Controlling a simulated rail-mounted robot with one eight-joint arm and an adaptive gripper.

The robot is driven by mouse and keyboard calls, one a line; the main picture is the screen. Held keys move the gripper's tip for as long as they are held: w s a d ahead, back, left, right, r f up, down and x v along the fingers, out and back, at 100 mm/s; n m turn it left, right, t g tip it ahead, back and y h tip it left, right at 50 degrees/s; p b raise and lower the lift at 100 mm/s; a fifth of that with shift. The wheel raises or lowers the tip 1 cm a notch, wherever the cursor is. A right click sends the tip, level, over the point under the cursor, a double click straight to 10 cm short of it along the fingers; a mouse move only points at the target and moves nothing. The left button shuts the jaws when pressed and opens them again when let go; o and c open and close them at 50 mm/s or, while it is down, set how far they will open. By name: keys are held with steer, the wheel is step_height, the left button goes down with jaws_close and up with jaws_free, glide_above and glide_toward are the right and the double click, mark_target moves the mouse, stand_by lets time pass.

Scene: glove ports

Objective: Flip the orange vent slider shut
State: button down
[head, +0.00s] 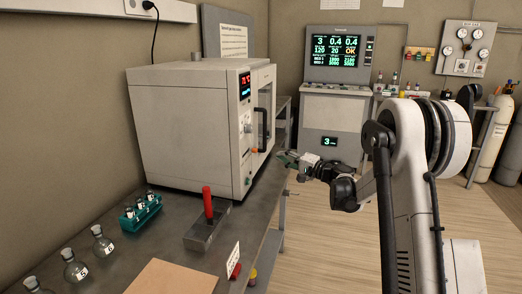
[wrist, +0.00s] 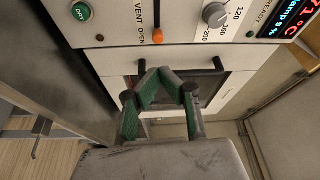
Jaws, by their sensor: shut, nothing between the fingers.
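The orange vent slider (wrist: 158,37) is a small orange knob on the pale oven panel in the wrist view. It sits beside the word OPEN, under the VENT label. In the head view a small orange spot (head: 254,150) shows low on the front of the oven (head: 185,125). My gripper (wrist: 165,74) is shut and empty, its green fingers meeting below the slider in the picture, apart from it, and in front of the dark door handle (wrist: 219,66). In the head view my gripper (head: 286,158) is just right of the oven front.
A green button (wrist: 81,11), a dial (wrist: 215,15) and a lit display (wrist: 290,20) share the panel. On the bench stand a red-handled block (head: 208,215), a green vial rack (head: 141,213) and several flasks (head: 103,243). Floor right of the bench is clear.

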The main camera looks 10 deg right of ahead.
steer(key=x, duration=1)
steer(key=shift+b, duration=0.35)
steer(key=shift+s+a+b, duration=0.2)
steer(key=shift+s+a, duration=0.3)
steer(key=shift+s, duration=0.4)
steer(key=shift+s+a+b, duration=0.2)
steer(key=shift+s+a, duration=0.3)
steer(key=shift+s, duration=0.4)
steer(key=shift+s+a+b, duration=0.2)
steer(key=shift+s+a, duration=0.3)
steer(key=shift+s, duration=0.4)
steer(key=b+v, duration=0.1)
steer(key=v, duration=0.9)
steer(key=shift+d+b, duration=0.2)
steer(key=shift+b, duration=0.2)
steer(key=shift+a, duration=0.1)
